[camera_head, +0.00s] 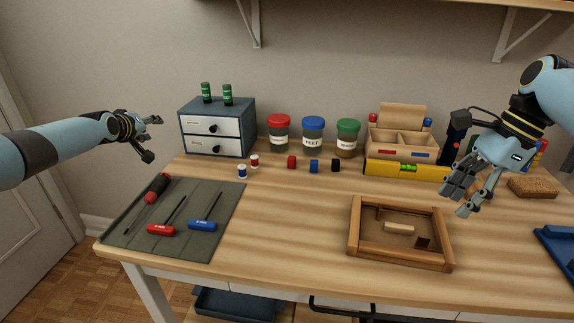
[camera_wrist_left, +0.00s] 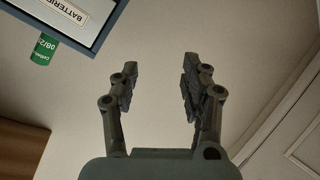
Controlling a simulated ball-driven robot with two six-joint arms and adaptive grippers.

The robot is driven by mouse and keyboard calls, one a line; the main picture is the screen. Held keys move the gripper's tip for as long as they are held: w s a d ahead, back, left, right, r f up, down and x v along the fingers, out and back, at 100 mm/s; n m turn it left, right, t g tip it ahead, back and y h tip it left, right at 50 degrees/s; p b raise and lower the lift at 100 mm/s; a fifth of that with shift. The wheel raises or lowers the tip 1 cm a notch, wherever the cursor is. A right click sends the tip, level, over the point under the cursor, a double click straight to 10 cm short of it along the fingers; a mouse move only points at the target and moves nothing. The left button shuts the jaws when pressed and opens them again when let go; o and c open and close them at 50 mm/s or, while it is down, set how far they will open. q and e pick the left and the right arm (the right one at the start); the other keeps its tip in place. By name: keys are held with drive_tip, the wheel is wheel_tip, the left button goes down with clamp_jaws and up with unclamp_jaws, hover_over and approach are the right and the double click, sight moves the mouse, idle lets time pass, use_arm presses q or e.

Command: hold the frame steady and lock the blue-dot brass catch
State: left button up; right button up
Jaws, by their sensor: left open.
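A wooden frame (camera_head: 353,232) lies flat on the desk, right of centre, with a pale wooden block (camera_head: 399,227) and a small dark brown part inside it. I cannot make out a brass catch or a blue dot at this size. My left gripper (camera_head: 153,138) is open and empty, up in the air left of the desk, far from the frame. In the left wrist view its two fingers (camera_wrist_left: 160,75) stand apart with nothing between them. My right gripper (camera_head: 457,203) hangs above and behind the frame's right side, fingers apart and empty, not touching it.
A grey mat (camera_head: 190,246) with screwdrivers lies at left. A drawer box (camera_head: 218,128), lidded jars (camera_head: 313,138), a wooden organiser and a yellow level (camera_head: 385,168) line the back. Small coloured blocks sit before the jars. A blue tray (camera_head: 556,250) is at right. The desk's middle is clear.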

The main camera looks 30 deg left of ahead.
use_arm(q)
drive_tip(key=w+d+r+t+h, duration=0.1)
drive_tip(key=w+d+r, duration=0.2)
drive_tip(key=d, duration=0.2)
drive_tip(key=w+d+r+t+h, duration=0.1)
drive_tip(key=w+d+r, duration=0.2)
drive_tip(key=w+d, duration=0.1)
drive_tip(key=w+d+r+m+t, duration=0.1)
drive_tip(key=w+d+r+t, duration=0.1)
drive_tip(key=w+d+r, duration=0.2)
drive_tip(key=shift+w+d+h, duration=0.2)
drive_tip(key=shift+d+h, duration=0.2)
drive_tip(key=shift+d, duration=1.2)
drive_tip(key=w+d+f+m+g+h, duration=0.2)
drive_tip(key=d+m, duration=0.7)
drive_tip(key=d, duration=0.2)
drive_tip(key=w+d+f+m+g+h, duration=0.1)
drive_tip(key=w+d+m+g+h, duration=0.15)
drive_tip(key=d+m, duration=0.7)
drive_tip(key=m+g+y, duration=0.2)
drive_tip(key=m+g, duration=0.9)
drive_tip(key=m, duration=1.6)
approach(356, 217)
drive_tip(key=shift+n, duration=0.25)
wheel_tip(356, 217, down, 9)
drive_tip(key=shift+a, duration=0.15)
